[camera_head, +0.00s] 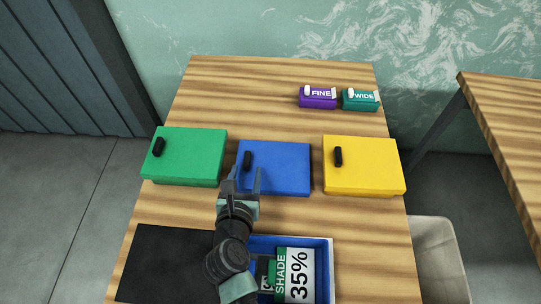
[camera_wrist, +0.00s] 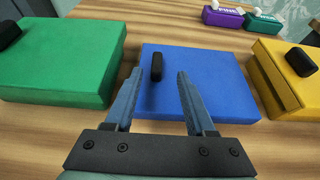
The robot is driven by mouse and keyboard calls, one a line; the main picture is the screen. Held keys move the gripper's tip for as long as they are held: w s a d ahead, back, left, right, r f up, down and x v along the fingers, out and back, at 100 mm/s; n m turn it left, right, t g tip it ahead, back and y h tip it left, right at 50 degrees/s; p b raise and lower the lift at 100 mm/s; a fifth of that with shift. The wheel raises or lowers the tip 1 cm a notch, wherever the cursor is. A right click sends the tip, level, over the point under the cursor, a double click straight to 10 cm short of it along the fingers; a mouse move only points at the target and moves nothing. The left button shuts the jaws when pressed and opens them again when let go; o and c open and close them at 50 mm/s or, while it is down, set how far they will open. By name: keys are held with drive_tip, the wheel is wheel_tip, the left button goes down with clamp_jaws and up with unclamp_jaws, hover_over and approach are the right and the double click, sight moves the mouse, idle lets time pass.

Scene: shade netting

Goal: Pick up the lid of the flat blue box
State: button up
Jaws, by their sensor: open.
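The flat blue box (camera_head: 281,171) lies on the wooden table between a green box and a yellow box. Its blue lid (camera_wrist: 215,82) is on, with a small black upright handle (camera_wrist: 157,67) near the lid's left side. The handle also shows in the head view (camera_head: 248,160). My gripper (camera_head: 243,180) is open and empty at the near left part of the blue box. In the wrist view my gripper (camera_wrist: 155,80) has its two fingers apart, with the handle seen between them. I cannot tell the exact height of the fingertips over the lid.
The green box (camera_head: 185,158) is on the left and the yellow box (camera_head: 363,166) on the right. An open blue tray (camera_head: 327,243) with a SHADE 35% item and a black mat (camera_head: 165,262) lie in front. Purple FINE (camera_head: 318,100) and teal WIDE (camera_head: 360,102) packs stand behind.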

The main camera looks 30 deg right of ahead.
sight(247, 159)
drive_tip(key=shift+r+x, duration=0.15)
drive_tip(key=shift+x, duration=1.35)
drive_tip(key=shift+r+x, duration=0.1)
drive_tip(key=shift+x, duration=1.4)
drive_tip(key=shift+w+a, duration=0.1)
drive_tip(key=shift+w, duration=0.1)
clamp_jaws()
